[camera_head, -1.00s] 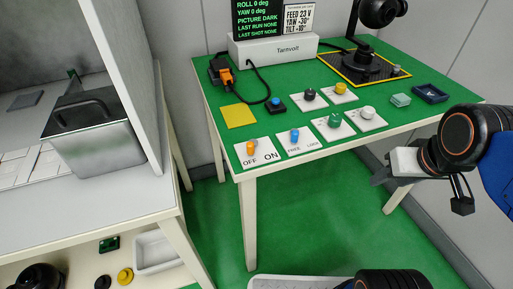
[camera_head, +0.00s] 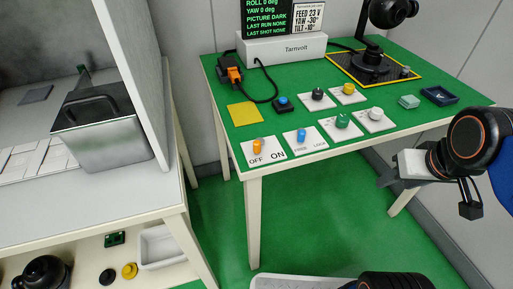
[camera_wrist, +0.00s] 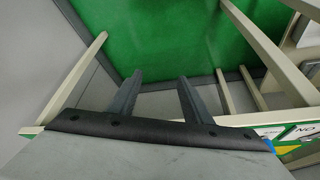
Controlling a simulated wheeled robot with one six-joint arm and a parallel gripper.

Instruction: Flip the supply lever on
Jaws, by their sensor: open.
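The supply lever (camera_head: 258,145) is a small orange lever on a white plate (camera_head: 270,154) marked OFF and ON, at the near left corner of the green-topped table (camera_head: 320,148). The lever stands on the OFF side, on the left. My gripper (camera_head: 382,180) is at the right in the head view, off the table's front edge and well apart from the lever. In the wrist view my gripper (camera_wrist: 160,85) shows two dark fingers spread apart with nothing between them. The orange lever is not visible in the wrist view.
Beside the plate is a blue lever (camera_head: 301,135), with several knobs behind. A Tarnvolt box (camera_head: 284,48) stands at the back, near a black camera stand (camera_head: 371,62). A white bench (camera_head: 90,200) is at left. Green floor (camera_head: 310,215) lies open between.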

